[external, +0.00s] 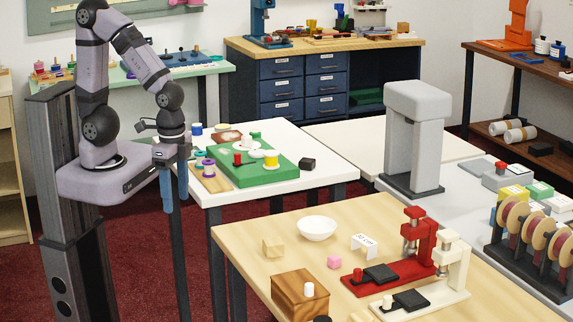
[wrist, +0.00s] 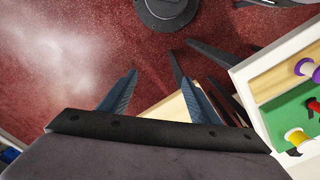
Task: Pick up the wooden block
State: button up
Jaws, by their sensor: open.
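The wooden block (external: 273,247) is a small, pale, chunky piece with slanted faces. It sits on the light wood table in the foreground of the external view, left of the white bowl (external: 317,228). My gripper (external: 174,208) points down beside the left edge of the white table, well to the left of the block and apart from it. Its two blue fingers show spread in the wrist view (wrist: 159,78), with nothing held between them. The wrist view shows red floor and a strip of light wood tabletop (wrist: 170,108), but I cannot make out the block there.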

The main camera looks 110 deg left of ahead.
jog(key=n+t+h+p, duration=0.25)
jog(key=n+h, duration=0.85)
jog(key=n, duration=0.9)
send_near(272, 240)
jog(key=shift+t, duration=0.35)
jog(key=s+d, duration=0.2)
jog(key=d, duration=0.1)
jog(key=s+d, duration=0.2)
jog(key=d, duration=0.1)
jog(key=s+d, duration=0.2)
jog(key=d, duration=0.1)
jog(key=shift+s+f+b, duration=0.25)
jog(key=shift+f+b, duration=0.05)
jog(key=w+a+n+t, duration=0.1)
jog(key=a, duration=0.1)
jog(key=w+a+f+n+t, duration=0.1)
jog(key=w+a+n+t, duration=0.1)
jog(key=w+a+f+n+t, duration=0.1)
jog(key=w+a+n+t, duration=0.1)
jog(key=shift+a, duration=0.25)
jog(key=shift+s+p+x, duration=0.15)
jog(key=shift+p+x, duration=0.8)
jog(key=shift+x, duration=0.7)
jog(key=shift+s+p+x, duration=0.15)
jog(key=shift+p+x, duration=0.8)
jog(key=shift+x, duration=0.75)
jog(key=shift+w+d+f, duration=0.2)
jog(key=shift+d+f, duration=0.15)
jog(key=shift+d, duration=0.05)
jog(key=c, duration=1.1)
